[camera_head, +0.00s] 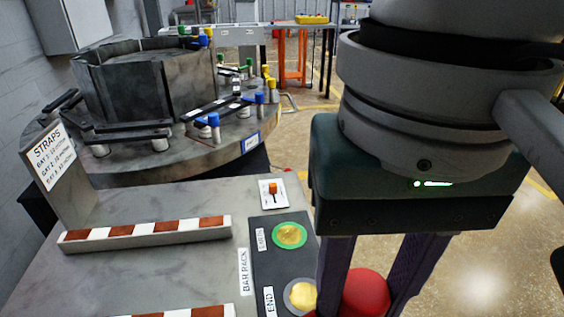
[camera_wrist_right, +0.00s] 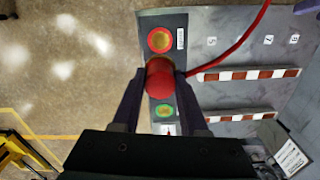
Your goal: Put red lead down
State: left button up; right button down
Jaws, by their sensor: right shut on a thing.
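My right gripper (camera_head: 355,300) is shut on the red lead (camera_head: 366,292), seen as a round red head between the fingers. In the right wrist view the red head (camera_wrist_right: 160,80) sits between both fingertips (camera_wrist_right: 160,90), over the dark pad strip. A red cable (camera_wrist_right: 240,45) runs from near it towards the upper right. A red-ringed round pad (camera_wrist_right: 159,40) lies beyond it, and a green-ringed pad (camera_wrist_right: 165,111) lies on the near side. Whether the lead touches the strip I cannot tell.
A grey-ringed pad (camera_head: 300,296) by the END label is partly hidden by my gripper. The bench has red-and-white striped bars (camera_head: 145,234) and a small orange switch (camera_head: 272,190). A round table (camera_head: 190,155) with coloured posts stands behind.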

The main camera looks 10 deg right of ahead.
jog(key=f+b, duration=0.1)
jog(key=f, duration=0.5)
jog(key=f+b, duration=0.2)
jog(key=f, duration=0.4)
jog(key=shift+s+f, duration=0.2)
jog(key=shift+f, duration=0.2)
notch_tip(320, 180, down, 4)
jog(key=shift+f+b, duration=0.1)
jog(key=shift+b, duration=0.6)
pick_arm(q)
notch_tip(320, 180, down, 6)
jog(key=shift+s+r, duration=0.15)
jog(key=shift+r, duration=0.1)
pick_arm(e)
jog(key=shift+w+f, duration=0.1)
jog(key=shift+f, duration=0.05)
jog(key=shift+f, duration=0.15)
jog(key=shift+c, duration=2.2)
grip_release()
